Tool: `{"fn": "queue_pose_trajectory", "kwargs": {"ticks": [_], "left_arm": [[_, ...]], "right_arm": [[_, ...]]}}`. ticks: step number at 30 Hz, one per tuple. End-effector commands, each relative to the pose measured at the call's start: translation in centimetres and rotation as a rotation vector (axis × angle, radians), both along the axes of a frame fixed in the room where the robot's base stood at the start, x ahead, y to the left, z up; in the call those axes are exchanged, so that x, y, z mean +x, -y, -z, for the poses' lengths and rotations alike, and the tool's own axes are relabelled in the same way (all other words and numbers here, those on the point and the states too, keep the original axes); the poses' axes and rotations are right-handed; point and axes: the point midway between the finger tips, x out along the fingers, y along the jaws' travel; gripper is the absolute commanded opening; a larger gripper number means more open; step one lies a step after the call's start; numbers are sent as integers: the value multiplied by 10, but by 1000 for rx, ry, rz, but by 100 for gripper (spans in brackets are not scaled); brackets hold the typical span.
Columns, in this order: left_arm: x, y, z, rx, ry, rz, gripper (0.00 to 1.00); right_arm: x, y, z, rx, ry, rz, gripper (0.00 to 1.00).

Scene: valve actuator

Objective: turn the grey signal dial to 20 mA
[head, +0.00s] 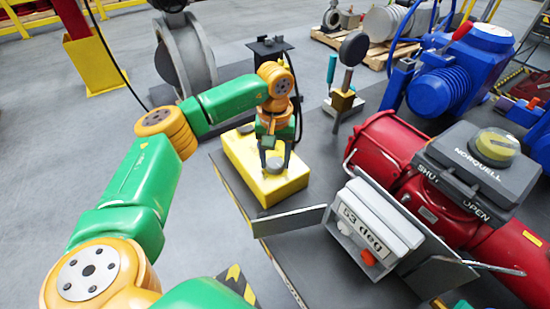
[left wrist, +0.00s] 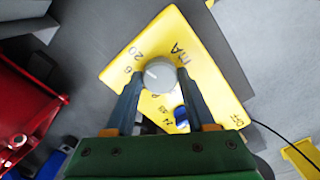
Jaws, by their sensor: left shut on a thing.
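The grey signal dial (left wrist: 159,72) is a round knob on top of a yellow box (left wrist: 200,62), with black numbers, including a 20, and the letters mA around it. A pale mark shows on the dial, but its exact reading is too small to tell. In the head view, the dial (head: 275,165) sits on the yellow box (head: 282,188) below my left gripper (head: 276,158). My left gripper's fingers, also in the left wrist view (left wrist: 158,80), point down and are shut on the dial, one at each side. My right gripper is not in view.
A red actuator (head: 385,143) with a black SHUT/OPEN cover (head: 465,165) stands right of the box. A white display (head: 372,222) reads 53 deg. A black disc on a brass block (head: 343,99) stands behind. A blue actuator (head: 445,88) is at the back right.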

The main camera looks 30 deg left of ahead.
Motion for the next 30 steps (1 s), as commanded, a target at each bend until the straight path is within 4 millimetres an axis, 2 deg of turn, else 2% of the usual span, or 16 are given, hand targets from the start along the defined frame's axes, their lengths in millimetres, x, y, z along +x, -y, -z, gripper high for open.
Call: {"fn": "queue_pose_trajectory", "kwargs": {"ticks": [11, 12, 15, 24, 26, 30], "left_arm": [[0, 0, 0, 0, 0, 6, 0], [0, 0, 0, 0, 0, 6, 63], [0, 0, 0, 0, 0, 6, 85], [0, 0, -3, 1, 1, 4, 85], [1, 0, -11, 0, 5, 4, 85], [1, 1, -42, 0, 5, 4, 85]], "right_arm": [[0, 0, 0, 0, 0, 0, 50], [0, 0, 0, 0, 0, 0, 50], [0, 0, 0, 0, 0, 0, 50], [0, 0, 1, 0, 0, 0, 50], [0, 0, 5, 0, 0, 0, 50], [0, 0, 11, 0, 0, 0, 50]]}}
